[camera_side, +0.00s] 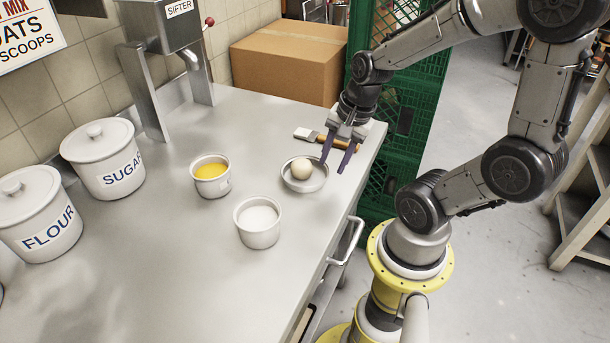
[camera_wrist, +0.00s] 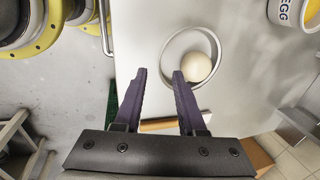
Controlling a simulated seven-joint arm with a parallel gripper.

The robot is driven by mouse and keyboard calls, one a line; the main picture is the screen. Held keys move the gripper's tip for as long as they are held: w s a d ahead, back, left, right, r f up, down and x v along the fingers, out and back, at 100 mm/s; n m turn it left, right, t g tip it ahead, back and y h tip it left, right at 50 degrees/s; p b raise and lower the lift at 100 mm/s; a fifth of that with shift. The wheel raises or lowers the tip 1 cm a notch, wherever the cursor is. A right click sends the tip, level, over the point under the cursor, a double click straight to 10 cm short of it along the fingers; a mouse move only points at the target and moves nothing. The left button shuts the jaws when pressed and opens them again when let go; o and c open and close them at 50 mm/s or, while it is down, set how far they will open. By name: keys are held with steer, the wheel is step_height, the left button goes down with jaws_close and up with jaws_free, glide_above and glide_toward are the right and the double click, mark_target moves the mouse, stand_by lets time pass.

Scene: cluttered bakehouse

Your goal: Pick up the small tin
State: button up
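The small tin is a shallow round metal dish (camera_side: 316,184) near the right edge of the steel counter. A pale round ball (camera_side: 301,169), like dough or an egg, sits in it. In the wrist view the tin (camera_wrist: 172,48) is right of centre, with the ball (camera_wrist: 196,67) inside. My gripper (camera_side: 336,164) is open and empty, its two dark purple fingers pointing down just right of and behind the tin. In the wrist view my gripper (camera_wrist: 159,72) has its right fingertip overlapping the tin's rim; I cannot tell whether they touch.
A tin of yellow egg (camera_side: 211,172) and a tin of white contents (camera_side: 258,222) stand left and in front. A wooden-handled brush (camera_side: 308,134) lies behind the small tin. Canisters (camera_side: 104,160), a sifter (camera_side: 160,30), a cardboard box (camera_side: 285,60) and green crates (camera_side: 405,95) surround the counter.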

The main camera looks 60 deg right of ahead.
mark_target(326, 176)
steer(key=x, duration=0.4)
steer(key=shift+w+a+f, duration=0.1)
steer(key=shift+f, duration=0.1)
jaws_close()
stand_by(1.2)
